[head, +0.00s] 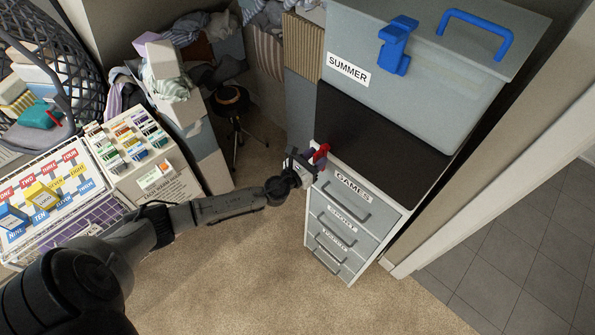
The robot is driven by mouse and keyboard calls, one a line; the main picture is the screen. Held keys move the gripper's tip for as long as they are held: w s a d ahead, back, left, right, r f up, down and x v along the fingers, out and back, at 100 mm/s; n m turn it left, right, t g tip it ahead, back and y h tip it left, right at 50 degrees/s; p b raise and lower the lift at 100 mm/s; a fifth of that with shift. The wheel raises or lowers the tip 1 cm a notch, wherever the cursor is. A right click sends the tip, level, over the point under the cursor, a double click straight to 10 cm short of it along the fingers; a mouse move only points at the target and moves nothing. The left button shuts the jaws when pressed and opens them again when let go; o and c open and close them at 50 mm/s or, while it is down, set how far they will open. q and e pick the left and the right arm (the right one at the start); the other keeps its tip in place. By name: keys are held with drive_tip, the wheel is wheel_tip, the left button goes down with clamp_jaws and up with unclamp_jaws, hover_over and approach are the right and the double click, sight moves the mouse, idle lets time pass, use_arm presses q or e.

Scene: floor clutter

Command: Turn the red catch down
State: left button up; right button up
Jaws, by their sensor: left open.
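The red catch (321,152) shows at the upper left corner of the drawer cabinet (352,205), just left of the GAMES label. My left arm comes in from the left, and its gripper (311,160) is at the catch. The left gripper is open. The fingers and catch overlap in this view, so I cannot tell whether they touch. The catch's lower part is partly hidden by the gripper. My right gripper is not in view.
A grey SUMMER box (430,85) with a blue latch (397,45) stands on the cabinet's dark top. Boxes with clothes (185,100) and a small tripod stool (233,105) stand behind. A game rack (55,195) is at left. Carpet in front is clear.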

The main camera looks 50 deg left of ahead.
use_arm(q)
drive_tip(key=s+b, duration=0.1)
drive_tip(key=s, duration=1)
drive_tip(key=shift+s+d, duration=0.15)
drive_tip(key=shift+s, duration=0.2)
